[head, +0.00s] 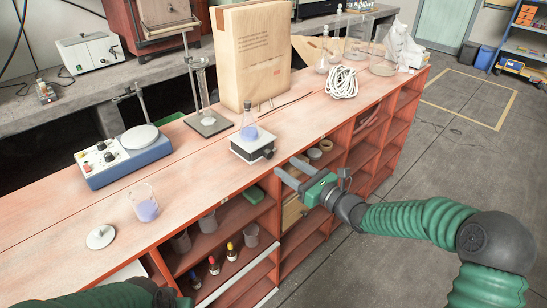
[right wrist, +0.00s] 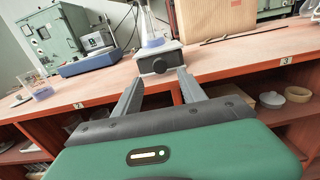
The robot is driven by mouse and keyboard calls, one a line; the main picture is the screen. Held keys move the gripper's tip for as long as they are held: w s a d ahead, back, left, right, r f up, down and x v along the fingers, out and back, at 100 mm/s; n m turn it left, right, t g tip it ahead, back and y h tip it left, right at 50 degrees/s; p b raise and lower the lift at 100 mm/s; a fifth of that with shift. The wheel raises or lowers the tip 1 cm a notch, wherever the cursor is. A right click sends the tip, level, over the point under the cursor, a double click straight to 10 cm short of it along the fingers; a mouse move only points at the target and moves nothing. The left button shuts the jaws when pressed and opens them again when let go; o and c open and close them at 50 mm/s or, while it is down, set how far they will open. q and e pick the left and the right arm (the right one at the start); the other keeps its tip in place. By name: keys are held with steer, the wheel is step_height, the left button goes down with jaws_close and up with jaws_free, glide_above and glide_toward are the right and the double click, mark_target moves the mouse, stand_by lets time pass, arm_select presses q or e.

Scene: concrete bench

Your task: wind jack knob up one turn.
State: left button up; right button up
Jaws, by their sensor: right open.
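The jack (head: 252,147) is a low box with a white top and dark sides, standing on the bench near its front edge. A conical flask (head: 249,128) with bluish liquid stands on it. The jack's small dark knob (head: 268,154) faces the front; in the right wrist view the knob (right wrist: 159,66) shows on the front face. My right gripper (head: 285,168) is open and empty, just in front of the bench edge and apart from the knob. In the right wrist view its fingers point at the jack (right wrist: 172,57). My left arm shows at the bottom left; its gripper is not visible.
The reddish bench top (head: 190,160) has open shelves below. A blue stirrer hotplate (head: 123,155), a beaker (head: 144,202) and a metal lid (head: 100,237) lie to the left. A stand (head: 208,122) and paper bag (head: 250,60) are behind the jack. Coiled white rope (head: 342,82) lies to the right.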

mark_target(271, 155)
steer(key=x, duration=0.7)
steer(key=shift+c, duration=0.3)
jaws_close()
